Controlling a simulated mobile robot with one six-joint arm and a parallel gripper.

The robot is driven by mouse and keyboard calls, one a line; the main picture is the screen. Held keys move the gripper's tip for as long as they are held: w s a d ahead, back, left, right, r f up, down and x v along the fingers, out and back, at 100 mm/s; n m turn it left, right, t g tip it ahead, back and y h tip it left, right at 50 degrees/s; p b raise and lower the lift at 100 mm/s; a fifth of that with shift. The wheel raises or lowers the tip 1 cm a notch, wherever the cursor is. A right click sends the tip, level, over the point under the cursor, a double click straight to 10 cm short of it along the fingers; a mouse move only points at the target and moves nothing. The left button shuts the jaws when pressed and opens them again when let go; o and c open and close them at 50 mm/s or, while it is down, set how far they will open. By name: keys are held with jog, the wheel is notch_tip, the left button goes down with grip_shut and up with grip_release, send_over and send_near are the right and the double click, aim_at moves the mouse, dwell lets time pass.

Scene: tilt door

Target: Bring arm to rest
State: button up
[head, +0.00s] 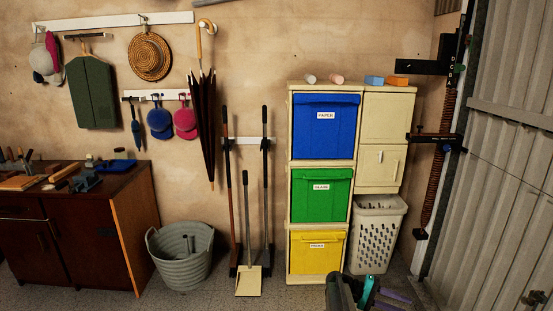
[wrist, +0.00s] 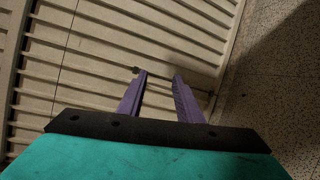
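My gripper (wrist: 162,75) shows in the wrist view with two purple fingers apart and nothing between them. It points at the ribbed, light-coloured tilt door (wrist: 85,65). A small dark handle-like knob (wrist: 136,70) on the door lies just beyond the left fingertip; I cannot tell whether they touch. In the head view my gripper (head: 393,301) is at the bottom edge, partly cut off, in front of the door's lower left side. The door (head: 505,150) stands at the right, and a dark handle (head: 534,298) shows low on it.
A recycling cabinet with blue (head: 325,135), green (head: 320,197) and yellow (head: 316,254) bins stands against the wall. A white basket (head: 376,235) is beside it. A grey tub (head: 180,255) and a wooden workbench (head: 70,225) are at left. Speckled floor (wrist: 285,80) is clear at right in the wrist view.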

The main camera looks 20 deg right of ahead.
jog(key=s+a+f+n+t+y, duration=0.1)
jog(key=a+f+n, duration=0.1)
jog(key=a+f, duration=0.55)
jog(key=a+f+n+t, duration=0.2)
jog(key=a+f, duration=0.2)
jog(key=a, duration=0.7)
jog(key=s+a+f+n+t+y, duration=0.1)
jog(key=a+f+n, duration=0.1)
jog(key=a+f, duration=0.55)
jog(key=s+a+f+y, duration=0.2)
jog(key=s+a, duration=0.3)
jog(key=a, duration=0.5)
jog(key=s+a+f+t+y, duration=0.1)
jog(key=s+a+y, duration=0.3)
jog(key=a, duration=0.6)
jog(key=s+a+f+t+y, duration=0.1)
jog(key=s+a+f+y, duration=0.2)
jog(key=s+a, duration=0.3)
jog(key=a+f, duration=0.1)
jog(key=a, duration=0.3)
jog(key=shift+s+n, duration=0.3)
jog(key=shift+s, duration=0.1)
jog(key=shift+d, duration=0.1)
